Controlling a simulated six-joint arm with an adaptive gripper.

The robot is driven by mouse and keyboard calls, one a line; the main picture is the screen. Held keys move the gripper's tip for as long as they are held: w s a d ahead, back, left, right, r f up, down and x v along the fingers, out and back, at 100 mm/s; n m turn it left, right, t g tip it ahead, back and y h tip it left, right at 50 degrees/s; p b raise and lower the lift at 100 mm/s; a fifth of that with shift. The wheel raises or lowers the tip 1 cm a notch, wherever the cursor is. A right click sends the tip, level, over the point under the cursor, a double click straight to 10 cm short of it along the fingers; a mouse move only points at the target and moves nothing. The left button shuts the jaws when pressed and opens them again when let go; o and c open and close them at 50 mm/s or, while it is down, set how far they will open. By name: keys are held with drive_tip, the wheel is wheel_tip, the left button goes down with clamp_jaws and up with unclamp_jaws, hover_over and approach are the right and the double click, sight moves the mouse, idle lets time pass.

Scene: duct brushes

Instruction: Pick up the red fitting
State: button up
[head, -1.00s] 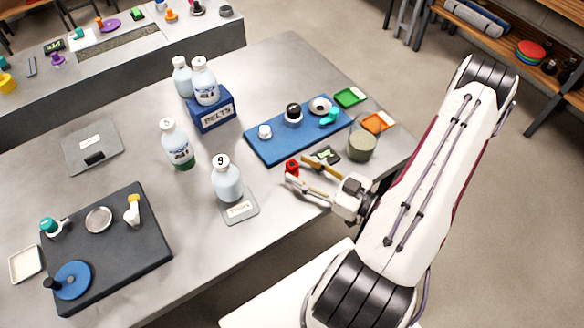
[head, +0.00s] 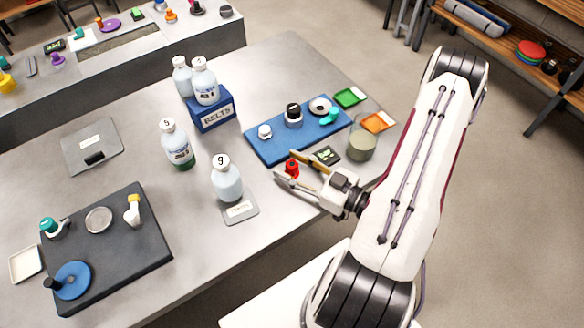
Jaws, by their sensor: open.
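The red fitting (head: 292,168) stands on the grey metal table (head: 215,262), just in front of the blue mat. My gripper (head: 284,167) is open, reaching in from the right. Its two fingers lie on either side of the red fitting, one behind it and one in front. The fitting is between the fingers near their tips; I cannot tell whether either finger touches it.
A bottle marked 9 (head: 227,180) stands on a grey plate left of my gripper. The blue mat (head: 268,151) with small parts lies behind it. A small dark device (head: 326,156) and a glass jar (head: 361,141) are close to my gripper's right.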

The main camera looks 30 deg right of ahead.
clamp_jaws()
drive_tip(key=shift+r, duration=0.1)
idle(0.3)
drive_tip(key=f+v, duration=0.1)
drive_tip(key=v, duration=3.1)
drive_tip(key=shift+f, duration=0.3)
drive_tip(key=shift+s+a, duration=0.1)
drive_tip(key=shift+a, duration=0.05)
